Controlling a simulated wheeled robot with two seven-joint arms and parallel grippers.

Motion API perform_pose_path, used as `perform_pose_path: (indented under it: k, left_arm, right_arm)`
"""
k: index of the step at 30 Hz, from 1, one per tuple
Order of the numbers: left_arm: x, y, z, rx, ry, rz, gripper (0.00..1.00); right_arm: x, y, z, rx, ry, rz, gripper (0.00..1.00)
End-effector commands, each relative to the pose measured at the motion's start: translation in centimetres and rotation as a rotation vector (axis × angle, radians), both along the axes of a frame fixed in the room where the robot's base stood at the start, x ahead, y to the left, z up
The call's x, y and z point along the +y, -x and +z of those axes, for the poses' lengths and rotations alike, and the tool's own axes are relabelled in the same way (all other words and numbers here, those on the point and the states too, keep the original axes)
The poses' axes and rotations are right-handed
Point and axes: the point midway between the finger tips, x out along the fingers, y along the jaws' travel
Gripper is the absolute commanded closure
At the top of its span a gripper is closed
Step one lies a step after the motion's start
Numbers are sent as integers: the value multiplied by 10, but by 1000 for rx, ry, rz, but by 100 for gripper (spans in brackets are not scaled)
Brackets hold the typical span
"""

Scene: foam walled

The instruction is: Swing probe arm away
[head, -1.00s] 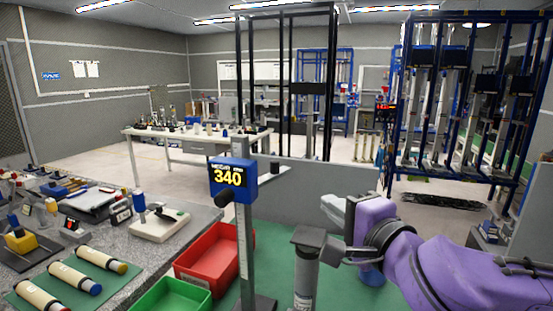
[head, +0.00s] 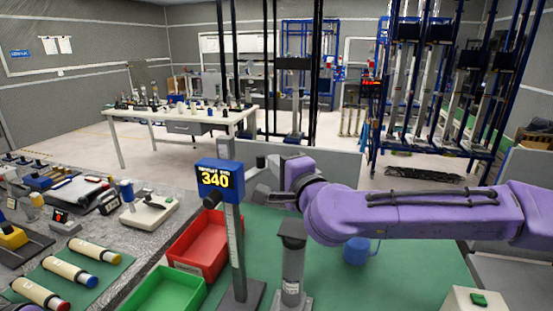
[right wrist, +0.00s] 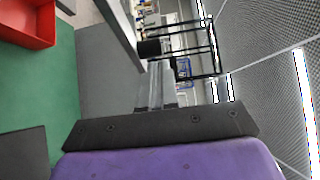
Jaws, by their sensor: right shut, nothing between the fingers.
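A height gauge with a blue display reading 340 (head: 219,178) stands on a grey column (head: 239,255) at the centre of the head view. A dark round knob (head: 212,202) sticks out below the display. I cannot clearly make out the probe arm; the gauge's far side is partly hidden by my right gripper. My right gripper (head: 262,195) is shut and empty, just right of the column. My left gripper is out of view.
A grey post with a dark cap (head: 292,260) stands below my right forearm. A red bin (head: 200,245) and a green bin (head: 165,290) lie left of the gauge. A blue cup (head: 357,250) sits on the green mat (head: 400,270). A grey low wall rises behind.

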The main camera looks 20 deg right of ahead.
Motion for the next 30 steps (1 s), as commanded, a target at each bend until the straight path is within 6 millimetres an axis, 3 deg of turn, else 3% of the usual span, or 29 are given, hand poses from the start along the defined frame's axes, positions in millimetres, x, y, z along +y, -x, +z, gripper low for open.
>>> perform_pose_path:
  k: [12, 19, 30]
  left_arm:
    - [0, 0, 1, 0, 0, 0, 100]
    - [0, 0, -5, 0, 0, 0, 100]
    - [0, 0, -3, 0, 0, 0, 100]
  right_arm:
    - [4, -4, -1, 0, -1, -1, 100]
    - [10, -24, -1, 0, 1, -1, 100]
    - [6, -22, 0, 1, -2, 3, 100]
